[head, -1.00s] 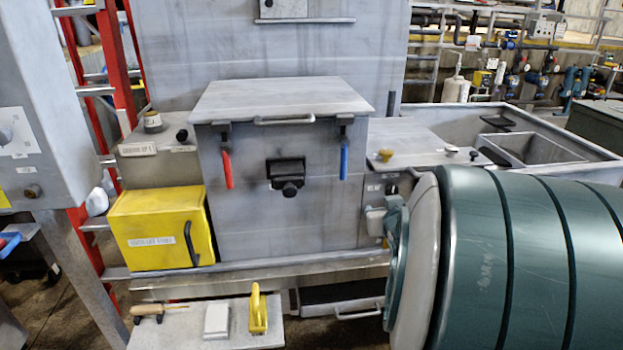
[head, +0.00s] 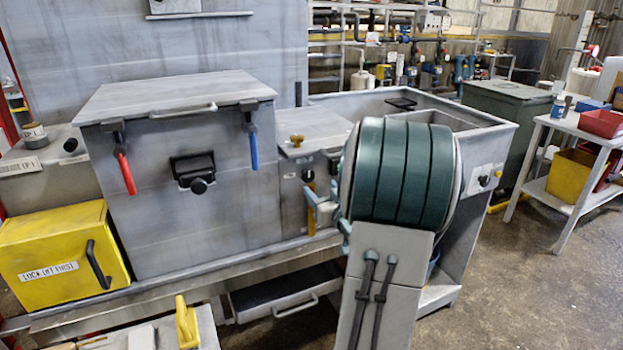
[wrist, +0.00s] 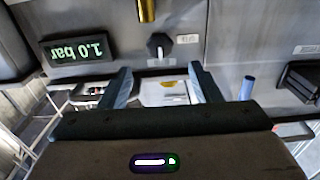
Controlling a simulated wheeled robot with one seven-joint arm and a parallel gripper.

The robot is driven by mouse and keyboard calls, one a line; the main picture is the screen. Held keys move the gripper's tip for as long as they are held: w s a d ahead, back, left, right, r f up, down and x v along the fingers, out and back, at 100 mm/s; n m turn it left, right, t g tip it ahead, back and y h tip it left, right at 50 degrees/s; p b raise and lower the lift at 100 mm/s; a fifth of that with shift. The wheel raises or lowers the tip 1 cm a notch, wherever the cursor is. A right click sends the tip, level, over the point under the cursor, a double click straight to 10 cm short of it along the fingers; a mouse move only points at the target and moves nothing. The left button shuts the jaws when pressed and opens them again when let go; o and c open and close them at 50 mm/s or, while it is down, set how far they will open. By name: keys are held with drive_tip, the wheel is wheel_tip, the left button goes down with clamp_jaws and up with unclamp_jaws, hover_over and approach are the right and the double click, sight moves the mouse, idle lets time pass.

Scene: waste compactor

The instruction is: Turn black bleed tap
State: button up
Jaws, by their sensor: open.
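The black bleed tap (wrist: 160,46) is a small dark knob on a grey panel, at the upper middle of the wrist view. A small white label is beside it. In the head view a dark knob (head: 308,176) on the narrow panel right of the blue handle appears to be the same tap. My gripper (wrist: 158,75) is open and empty, its two blue-grey fingers apart and the tap between their lines, beyond the tips. In the head view my gripper (head: 325,212) is partly hidden by my arm, close to that panel.
A brass cylinder (wrist: 147,10) is near the tap. A lit "1.0 bar" display (wrist: 78,48) appears upside down. A blue handle (head: 254,150), red handle (head: 126,174) and yellow box (head: 60,255) are to the left. Open floor (head: 500,290) lies right.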

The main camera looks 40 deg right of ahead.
sight(309, 176)
drive_tip(key=x, duration=0.7)
drive_tip(key=shift+p, duration=0.35)
drive_tip(key=c, duration=0.9)
drive_tip(key=shift+c, duration=0.2)
